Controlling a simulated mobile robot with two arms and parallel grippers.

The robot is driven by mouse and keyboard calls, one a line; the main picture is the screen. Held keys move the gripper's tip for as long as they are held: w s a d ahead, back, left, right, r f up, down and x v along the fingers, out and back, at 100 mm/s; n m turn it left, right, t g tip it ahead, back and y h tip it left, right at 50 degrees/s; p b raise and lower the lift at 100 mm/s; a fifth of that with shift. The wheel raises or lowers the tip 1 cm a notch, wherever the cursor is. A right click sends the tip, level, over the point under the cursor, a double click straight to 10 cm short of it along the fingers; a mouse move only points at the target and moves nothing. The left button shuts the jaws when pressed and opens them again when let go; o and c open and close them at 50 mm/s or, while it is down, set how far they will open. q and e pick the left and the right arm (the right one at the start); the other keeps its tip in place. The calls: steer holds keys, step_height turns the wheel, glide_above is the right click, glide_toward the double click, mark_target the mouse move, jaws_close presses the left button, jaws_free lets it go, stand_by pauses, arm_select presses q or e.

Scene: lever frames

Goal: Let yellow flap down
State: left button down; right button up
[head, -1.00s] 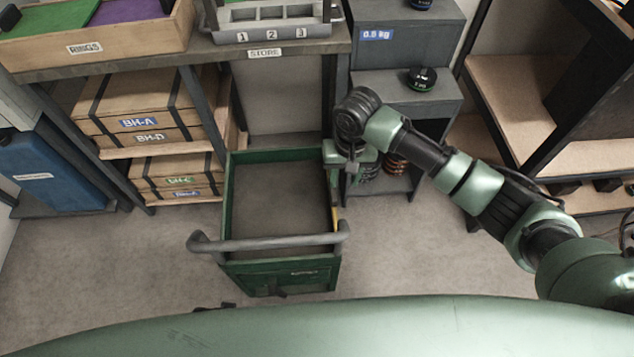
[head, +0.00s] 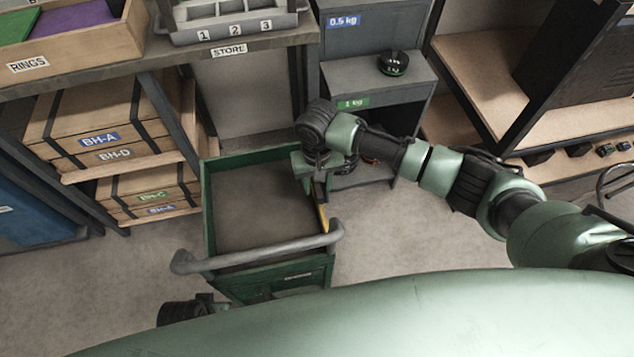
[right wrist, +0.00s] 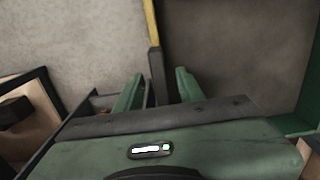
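The yellow flap (head: 323,218) shows edge-on as a thin upright strip along the right side of the green cart (head: 208,205). It also shows in the right wrist view (right wrist: 151,22), running down to a dark bar (right wrist: 157,68). My right gripper (head: 318,185) is at the cart's right rim, just behind the flap as seen from the head. In the right wrist view my right gripper (right wrist: 159,85) is open, with one finger on each side of the dark bar. I cannot tell whether either finger touches it.
The cart's grey handle (head: 260,257) crosses its near end. A STORE bench (head: 160,58) stands behind it, with crates (head: 95,115) on shelves at left. A grey stepped stand (head: 375,75) is behind my right arm. Floor shows clear right of the cart.

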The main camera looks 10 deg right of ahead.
jaws_close()
stand_by(1.3)
